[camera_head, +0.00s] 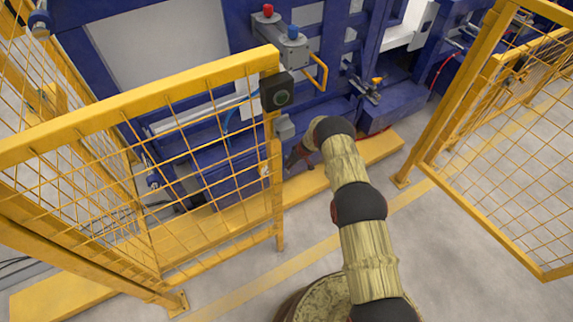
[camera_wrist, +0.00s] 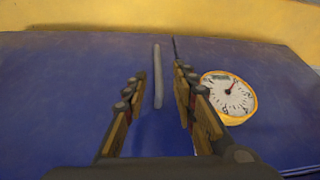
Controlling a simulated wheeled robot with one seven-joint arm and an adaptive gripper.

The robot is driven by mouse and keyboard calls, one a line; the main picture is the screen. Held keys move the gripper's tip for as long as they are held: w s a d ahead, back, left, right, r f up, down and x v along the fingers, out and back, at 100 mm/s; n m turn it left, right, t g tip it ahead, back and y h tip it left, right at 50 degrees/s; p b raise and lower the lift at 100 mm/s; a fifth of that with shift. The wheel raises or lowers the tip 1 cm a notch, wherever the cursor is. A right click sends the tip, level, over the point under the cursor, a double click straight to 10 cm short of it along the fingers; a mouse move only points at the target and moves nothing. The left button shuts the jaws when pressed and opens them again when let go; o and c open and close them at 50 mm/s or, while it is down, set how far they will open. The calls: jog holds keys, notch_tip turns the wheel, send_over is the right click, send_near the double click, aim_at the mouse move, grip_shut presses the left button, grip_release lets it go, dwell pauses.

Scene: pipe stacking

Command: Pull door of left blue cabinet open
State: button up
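In the wrist view, a blue cabinet front (camera_wrist: 60,85) fills most of the picture. A thin grey upright handle (camera_wrist: 157,70) stands on it, just left of a dark seam between two blue panels. My gripper (camera_wrist: 158,80) is open, with one finger on each side of the handle. I see a gap on both sides; I cannot tell the remaining depth to the handle. In the head view my gripper (camera_head: 296,156) is low at the blue machine's front, beside the fence post. The blue cabinet (camera_head: 235,178) there is partly hidden by the yellow mesh.
A round gauge with an orange rim (camera_wrist: 229,97) sits right of the seam, close to the right finger. A yellow mesh fence (camera_head: 140,105) stands left of my arm and an open mesh gate (camera_head: 500,200) right. A yellow floor beam (camera_head: 375,150) runs along the machine.

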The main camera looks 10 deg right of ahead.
aim_at(288, 172)
jog(key=shift+n, duration=0.4)
jog(key=b+x, duration=0.2)
jog(key=x, duration=0.1)
jog(key=b+x, duration=0.1)
jog(key=x, duration=0.3)
jog(key=shift+w+f+b, duration=0.25)
jog(key=shift+w+b, duration=0.05)
jog(key=shift+b, duration=0.1)
grip_shut()
dwell(0.4)
